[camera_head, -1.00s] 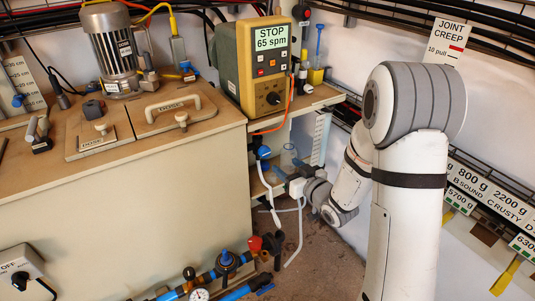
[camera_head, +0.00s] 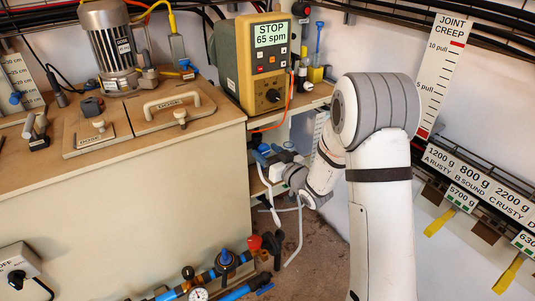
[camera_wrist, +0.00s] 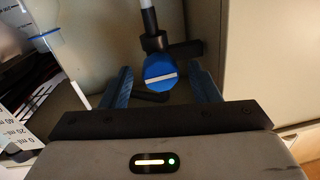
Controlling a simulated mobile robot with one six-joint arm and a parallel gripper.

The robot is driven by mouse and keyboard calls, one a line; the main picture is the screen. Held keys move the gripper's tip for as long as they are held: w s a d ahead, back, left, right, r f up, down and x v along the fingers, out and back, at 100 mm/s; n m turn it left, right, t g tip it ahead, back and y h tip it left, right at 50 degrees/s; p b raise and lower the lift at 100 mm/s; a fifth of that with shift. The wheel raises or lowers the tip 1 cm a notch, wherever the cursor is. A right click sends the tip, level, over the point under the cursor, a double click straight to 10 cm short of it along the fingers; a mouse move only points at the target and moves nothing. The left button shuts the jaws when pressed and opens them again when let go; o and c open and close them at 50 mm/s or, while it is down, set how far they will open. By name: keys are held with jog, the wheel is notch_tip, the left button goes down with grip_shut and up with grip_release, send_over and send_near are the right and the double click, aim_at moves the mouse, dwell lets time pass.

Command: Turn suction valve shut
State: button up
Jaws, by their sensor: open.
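My gripper (camera_wrist: 160,78) is open, with one blue finger on each side of the knob and visible gaps between. I cannot tell how deep the fingers reach along it. In the head view, my gripper (camera_head: 272,159) is beside the bench's right end, at the blue knob, and largely covers it.
A clear tube with a blue collar (camera_wrist: 51,40) and a millilitre scale (camera_wrist: 18,131) stand left in the wrist view. The controller (camera_head: 262,62) reads STOP, 65 spm. An orange cable (camera_head: 289,97) hangs above my gripper. Blue piping (camera_head: 231,267) runs along the floor.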

jog(key=shift+c, duration=0.6)
jog(key=c, duration=0.9)
jog(key=shift+o, duration=0.2)
jog(key=shift+m, duration=0.4)
jog(key=o, duration=1)
jog(key=v, duration=0.7)
jog(key=shift+s+d+p, duration=0.3)
jog(key=shift+p, duration=0.05)
